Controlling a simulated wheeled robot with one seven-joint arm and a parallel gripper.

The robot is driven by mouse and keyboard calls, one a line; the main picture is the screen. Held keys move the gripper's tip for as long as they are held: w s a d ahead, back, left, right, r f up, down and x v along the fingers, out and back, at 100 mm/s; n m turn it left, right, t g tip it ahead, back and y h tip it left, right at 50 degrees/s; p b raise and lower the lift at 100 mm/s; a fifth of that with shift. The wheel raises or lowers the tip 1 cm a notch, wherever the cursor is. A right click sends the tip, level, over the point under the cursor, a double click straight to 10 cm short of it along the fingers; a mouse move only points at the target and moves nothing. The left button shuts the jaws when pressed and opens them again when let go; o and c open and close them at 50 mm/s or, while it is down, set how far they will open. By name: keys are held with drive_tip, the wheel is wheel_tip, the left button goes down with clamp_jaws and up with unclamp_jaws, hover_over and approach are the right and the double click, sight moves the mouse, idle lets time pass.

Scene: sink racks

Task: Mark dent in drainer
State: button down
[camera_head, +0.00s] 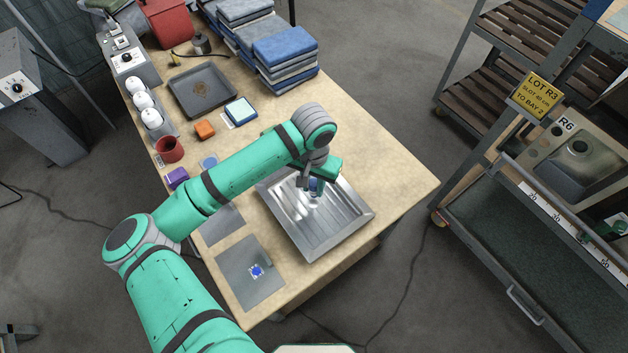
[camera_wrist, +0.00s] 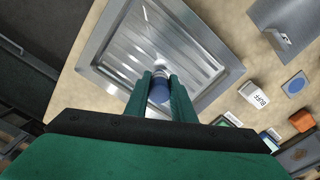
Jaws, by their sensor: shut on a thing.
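The steel drainer (camera_head: 326,232) lies flat near the right front of the workbench, with pressed ridges along its surface. In the wrist view the drainer (camera_wrist: 112,55) fills the upper middle, with bright reflections on its ridges. My gripper (camera_head: 313,186) is over the drainer's upper part. In the wrist view my gripper (camera_wrist: 160,85) is shut on a blue, round-bodied marker (camera_wrist: 159,91) with a pale end toward the drainer. Whether the marker touches the metal I cannot tell. I cannot pick out a dent among the ridges and reflections.
Grey plates lie left of the drainer; one (camera_head: 240,287) bears a blue-and-white patch. A purple block (camera_head: 178,177), red mug (camera_head: 170,150), orange block (camera_head: 204,129), dark tray (camera_head: 203,92) and folded cloths (camera_head: 285,50) stand farther back. A cart with a sink (camera_head: 580,150) is right, across clear floor.

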sight(313, 196)
drive_tip(key=shift+s+f, duration=0.1)
drive_tip(key=shift+f, duration=2.45)
drive_tip(key=shift+f, duration=0.55)
idle(0.3)
drive_tip(key=shift+r, duration=3.55)
